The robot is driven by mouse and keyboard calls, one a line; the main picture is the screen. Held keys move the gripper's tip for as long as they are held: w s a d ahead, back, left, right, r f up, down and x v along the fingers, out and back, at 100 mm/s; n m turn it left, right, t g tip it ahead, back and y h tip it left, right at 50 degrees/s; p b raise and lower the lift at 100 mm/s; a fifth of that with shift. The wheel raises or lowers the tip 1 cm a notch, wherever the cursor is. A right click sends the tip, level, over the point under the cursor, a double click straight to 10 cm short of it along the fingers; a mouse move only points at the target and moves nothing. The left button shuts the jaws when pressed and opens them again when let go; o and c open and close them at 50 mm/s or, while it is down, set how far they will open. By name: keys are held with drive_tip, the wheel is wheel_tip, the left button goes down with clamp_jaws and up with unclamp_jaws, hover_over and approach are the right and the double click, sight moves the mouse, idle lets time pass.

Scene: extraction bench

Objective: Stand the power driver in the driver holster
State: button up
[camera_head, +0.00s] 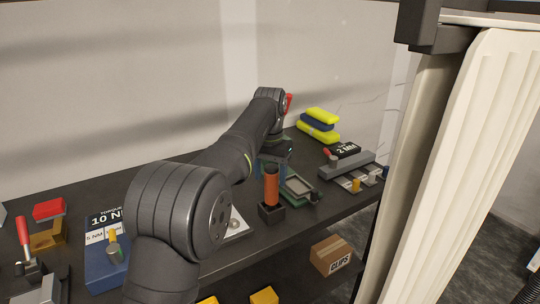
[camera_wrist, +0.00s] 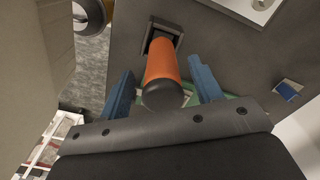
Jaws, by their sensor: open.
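The power driver shows as an orange cylinder with a dark end cap (camera_head: 271,184). It stands upright with its lower end in the small black driver holster (camera_head: 271,212) on the bench. In the wrist view the driver (camera_wrist: 162,66) points toward the camera, and the square holster (camera_wrist: 160,32) shows at its far end. My gripper (camera_wrist: 163,88) has its two blue fingers apart, one on each side of the driver, with visible gaps. In the head view my gripper (camera_head: 272,165) is at the driver's top. The driver's part inside the holster is hidden.
A green-edged tray (camera_head: 298,187) lies right of the holster. A grey rack with small cylinders (camera_head: 350,172) and yellow and blue blocks (camera_head: 318,127) stand farther right. A blue torque box (camera_head: 105,265) stands at left. A CLIPS carton (camera_head: 331,255) sits below the bench edge.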

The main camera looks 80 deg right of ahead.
wheel_tip(320, 180, up, 9)
idle(0.3)
drive_tip(key=shift+f, duration=5)
